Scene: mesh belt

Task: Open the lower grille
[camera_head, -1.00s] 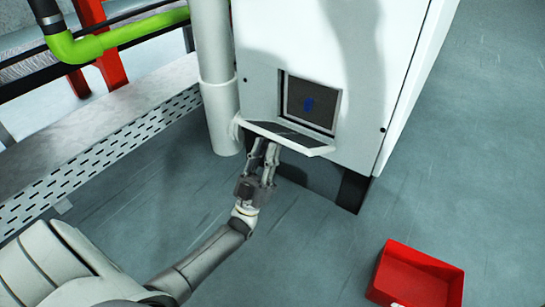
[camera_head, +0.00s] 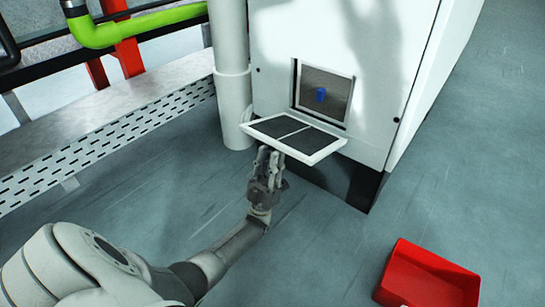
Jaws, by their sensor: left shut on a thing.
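The lower grille (camera_head: 303,142), a white frame with dark mesh panels, is swung down and out from the white cabinet (camera_head: 350,40). It hangs open, close to flat, below a square opening (camera_head: 338,103). A small blue object (camera_head: 321,95) shows inside the opening. My left gripper (camera_head: 269,153) is at the grille's front left edge, coming from below, and is shut on the grille. Its fingertips are partly hidden by the frame. My right gripper is not in view.
A red bin (camera_head: 432,272) sits on the floor at the lower right. A white vertical pipe (camera_head: 232,90) stands just left of the cabinet. A perforated metal step (camera_head: 110,140) and a green pipe (camera_head: 150,22) are at the left. The floor between is clear.

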